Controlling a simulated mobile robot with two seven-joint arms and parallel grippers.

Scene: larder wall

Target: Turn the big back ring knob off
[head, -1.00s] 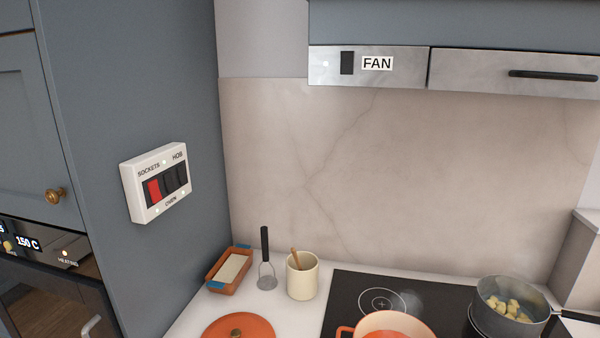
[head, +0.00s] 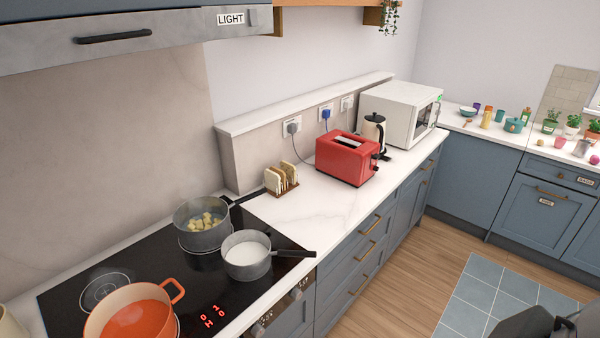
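The black hob (head: 75,292) is at the lower left in the head view. A pan of pale chunks in water (head: 203,224) sits at its back right. A pan of white liquid (head: 247,254) sits in front of that, and an orange pot (head: 133,318) is at the front left. The back left ring (head: 106,291) is bare. Red digits (head: 213,313) glow on the glass. Part of a front panel with knobs (head: 275,318) shows below the worktop edge; which knob is which is too small to tell. No gripper fingers show.
Pan handles stick out over the worktop. A dark part of mine, it seems, shows at the bottom right. The wooden floor (head: 420,270) before the drawers is clear.

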